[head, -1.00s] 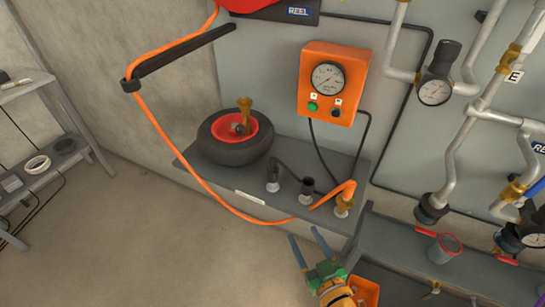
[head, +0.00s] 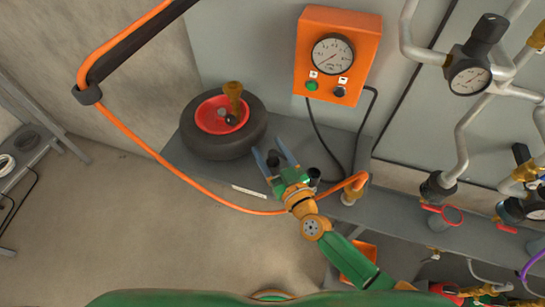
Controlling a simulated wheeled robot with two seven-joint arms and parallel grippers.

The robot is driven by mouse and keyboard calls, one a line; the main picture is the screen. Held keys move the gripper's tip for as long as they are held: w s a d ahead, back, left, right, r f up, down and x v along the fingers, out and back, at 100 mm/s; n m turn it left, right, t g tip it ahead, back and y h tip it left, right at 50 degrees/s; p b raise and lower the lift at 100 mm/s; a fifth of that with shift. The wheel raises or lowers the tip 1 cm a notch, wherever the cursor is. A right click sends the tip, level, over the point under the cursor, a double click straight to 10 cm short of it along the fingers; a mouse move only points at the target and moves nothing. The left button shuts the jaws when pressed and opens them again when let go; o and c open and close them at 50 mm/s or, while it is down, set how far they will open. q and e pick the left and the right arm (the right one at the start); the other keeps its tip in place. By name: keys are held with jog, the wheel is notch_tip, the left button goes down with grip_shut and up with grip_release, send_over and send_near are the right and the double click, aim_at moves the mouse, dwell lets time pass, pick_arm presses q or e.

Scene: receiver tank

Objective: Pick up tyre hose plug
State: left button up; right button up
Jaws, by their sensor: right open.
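A second black fitting (head: 314,174) shows partly behind the gripper's right side. My left gripper is not in view.
The orange hose (head: 148,146) loops down to a brass fitting (head: 350,195) on the shelf, right of the gripper. The orange gauge box (head: 309,54) is on the wall above. Pipes and valves (head: 447,190) fill the right side. The floor at lower left is clear.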

jog(key=shift+w+a+f, duration=0.15)
jog(key=shift+w+a, duration=0.05)
jog(key=shift+w, duration=0.2)
jog(key=shift+w+a+f, duration=0.1)
jog(key=shift+w+a, duration=0.1)
jog(key=shift+w, duration=0.2)
jog(key=shift+s+d+r, duration=0.15)
jog(key=shift+s, duration=0.05)
jog(key=c, duration=0.6)
grip_shut()
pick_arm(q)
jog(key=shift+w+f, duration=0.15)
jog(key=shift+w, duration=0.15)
